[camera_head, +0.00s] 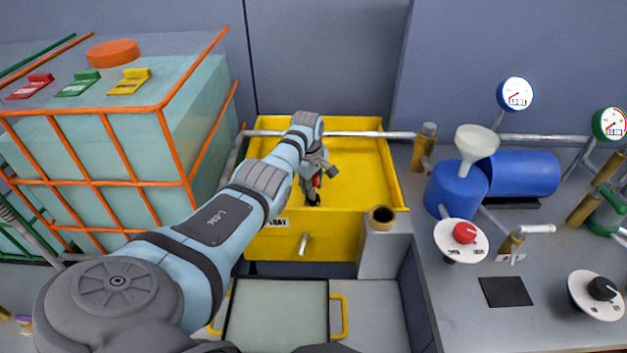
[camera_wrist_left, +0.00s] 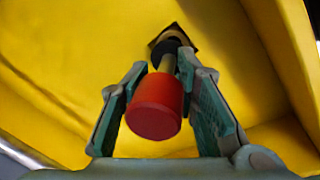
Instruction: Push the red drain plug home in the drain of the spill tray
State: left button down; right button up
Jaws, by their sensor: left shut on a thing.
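The yellow spill tray (camera_head: 365,175) stands in the middle of the head view, with a label and a spout on its front wall. My left gripper (camera_head: 315,182) is inside the tray, reaching down, shut on the red drain plug (camera_wrist_left: 155,106). In the left wrist view the plug's red head sits between the two fingers. Its brass-coloured stem points away to a black part over the dark square drain (camera_wrist_left: 172,38) in the yellow floor. The stem lines up with the drain in this view; how deep it sits cannot be told. My right gripper is out of view.
An orange-caged tank (camera_head: 95,150) stands close on the left. A pipe (camera_head: 350,134) crosses the tray's back. A brass-rimmed cup (camera_head: 381,217) stands at its front right corner. A bench on the right holds a blue pump (camera_head: 456,190), funnel (camera_head: 476,145) and dials.

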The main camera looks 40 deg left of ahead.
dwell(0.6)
pick_arm(q)
jog(key=shift+f, duration=0.1)
jog(key=shift+f, duration=0.3)
jog(key=shift+f+b, duration=1.05)
jog(key=shift+b, duration=0.15)
jog(key=c, duration=1.1)
grip_release()
jog(key=shift+r, duration=0.55)
jog(key=r, duration=0.3)
jog(key=s+r, duration=0.1)
jog(key=r, duration=0.3)
jog(key=s+r, duration=0.1)
jog(key=r, duration=0.2)
jog(key=shift+d+r, duration=0.35)
jog(key=shift+d, duration=0.05)
